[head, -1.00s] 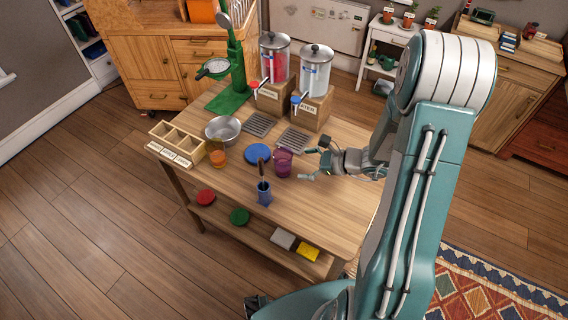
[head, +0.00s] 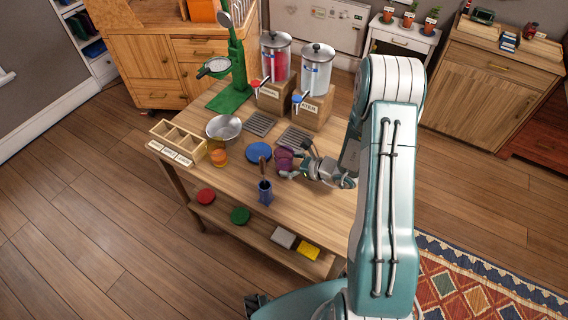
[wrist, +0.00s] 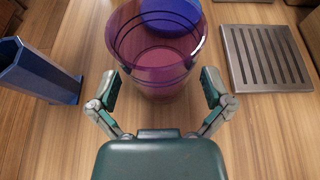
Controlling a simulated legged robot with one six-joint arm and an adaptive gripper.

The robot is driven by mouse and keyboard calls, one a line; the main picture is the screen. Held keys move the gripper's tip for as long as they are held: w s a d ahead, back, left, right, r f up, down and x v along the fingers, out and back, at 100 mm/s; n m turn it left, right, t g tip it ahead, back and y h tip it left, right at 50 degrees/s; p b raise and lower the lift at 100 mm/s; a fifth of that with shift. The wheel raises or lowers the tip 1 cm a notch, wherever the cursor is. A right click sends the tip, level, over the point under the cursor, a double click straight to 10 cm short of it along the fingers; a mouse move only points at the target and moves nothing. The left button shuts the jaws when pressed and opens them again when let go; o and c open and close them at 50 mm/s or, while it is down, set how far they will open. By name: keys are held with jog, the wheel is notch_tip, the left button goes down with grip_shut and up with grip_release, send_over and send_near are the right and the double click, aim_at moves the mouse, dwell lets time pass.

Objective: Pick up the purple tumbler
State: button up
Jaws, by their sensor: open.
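The purple tumbler (head: 284,158) is see-through and stands upright on the wooden table (head: 225,185). In the wrist view the tumbler (wrist: 155,50) is straight ahead, its near side between the tips of my open gripper (wrist: 160,92). One finger is on each side of it, and a gap shows between each finger and the tumbler wall. In the head view my gripper (head: 290,163) is at the tumbler's right side and partly covers it.
A blue holder (head: 265,192) with a brown-handled tool stands close by, at the left in the wrist view. A blue disc (head: 259,152) lies behind the tumbler. A metal drip grate (wrist: 266,58) is to the right in the wrist view. Two dispensers (head: 316,78) stand at the back.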

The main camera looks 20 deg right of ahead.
jog(key=shift+x, duration=1.05)
jog(key=shift+c, duration=0.3)
jog(key=c, duration=1)
jog(key=shift+r, duration=0.1)
jog(key=shift+c, duration=0.2)
